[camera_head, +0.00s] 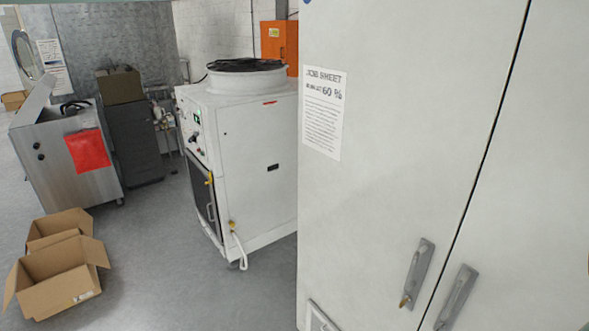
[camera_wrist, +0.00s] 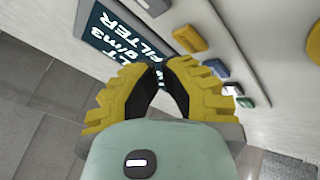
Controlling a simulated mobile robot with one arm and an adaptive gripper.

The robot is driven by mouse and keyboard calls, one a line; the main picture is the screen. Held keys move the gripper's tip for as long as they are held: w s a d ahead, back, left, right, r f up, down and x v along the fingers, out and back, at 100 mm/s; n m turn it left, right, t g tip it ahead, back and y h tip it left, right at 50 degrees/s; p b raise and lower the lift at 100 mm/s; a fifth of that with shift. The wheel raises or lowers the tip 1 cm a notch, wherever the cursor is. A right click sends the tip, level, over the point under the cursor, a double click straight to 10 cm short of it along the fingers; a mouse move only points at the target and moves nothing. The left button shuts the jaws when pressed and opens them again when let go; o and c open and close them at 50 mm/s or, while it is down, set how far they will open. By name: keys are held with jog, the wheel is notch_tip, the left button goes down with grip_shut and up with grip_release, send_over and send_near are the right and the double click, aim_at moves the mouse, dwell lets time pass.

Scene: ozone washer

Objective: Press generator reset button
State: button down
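In the wrist view a pale panel carries a dark screen (camera_wrist: 120,38) with large white letters, partly readable as "FILTER". Beside it sits a row of controls: a yellow button (camera_wrist: 190,38), a blue-grey button (camera_wrist: 215,68), and smaller dark and pale ones (camera_wrist: 238,95). I cannot read any reset label. My gripper (camera_wrist: 161,64) has yellow ridged fingers, their tips together with nothing visible between them. The tips are in front of the panel, between the screen and the buttons; I cannot tell whether they touch it. My gripper is not in the head view.
In the head view a large white cabinet (camera_head: 400,150) with a job sheet (camera_head: 323,113) fills the right. A white machine (camera_head: 255,160) with a top fan and small front controls stands mid-picture. Open cardboard boxes (camera_head: 60,285) lie left; grey floor between is clear.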

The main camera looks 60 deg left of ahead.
dwell(0.8)
jog(key=shift+w+b, duration=0.4)
jog(key=shift+w+a+b, duration=0.1)
jog(key=shift+w+b, duration=0.25)
jog(key=shift+w, duration=0.1)
dwell(0.5)
jog(key=shift+s, duration=0.9)
jog(key=s, duration=0.5)
jog(key=shift+d, duration=0.25)
dwell(0.5)
